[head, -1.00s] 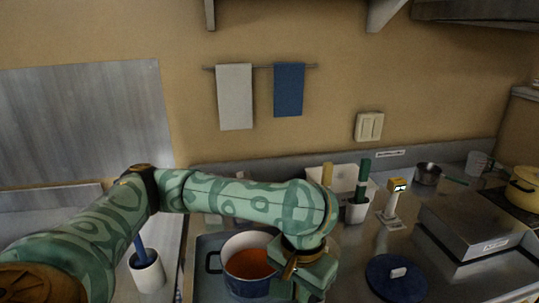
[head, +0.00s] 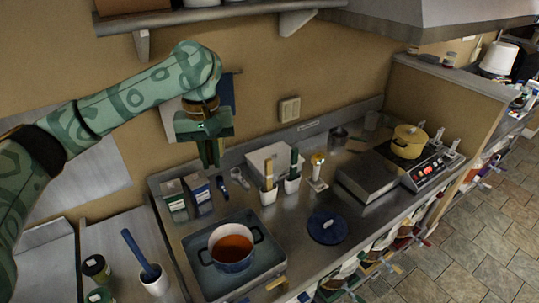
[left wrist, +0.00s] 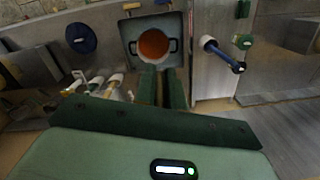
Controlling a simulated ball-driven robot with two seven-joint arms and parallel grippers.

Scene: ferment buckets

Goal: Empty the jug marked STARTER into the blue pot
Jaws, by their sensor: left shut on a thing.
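The blue pot (head: 233,266) has a white inside and holds orange-red liquid. My left gripper (head: 209,158) is raised above the back of the counter, up and left of the pot in the picture. Its two fingers (left wrist: 163,90) point down toward the pot. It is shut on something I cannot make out. My right gripper is not in view.
Two cartons (head: 187,199) and holders with green and wooden handles (head: 281,183) stand behind the pot. A blue lid (head: 327,228) lies to its right, a metal box (head: 368,178) beyond. A cup with a blue handle (head: 154,279) is left. The shelf (head: 190,18) hangs above.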

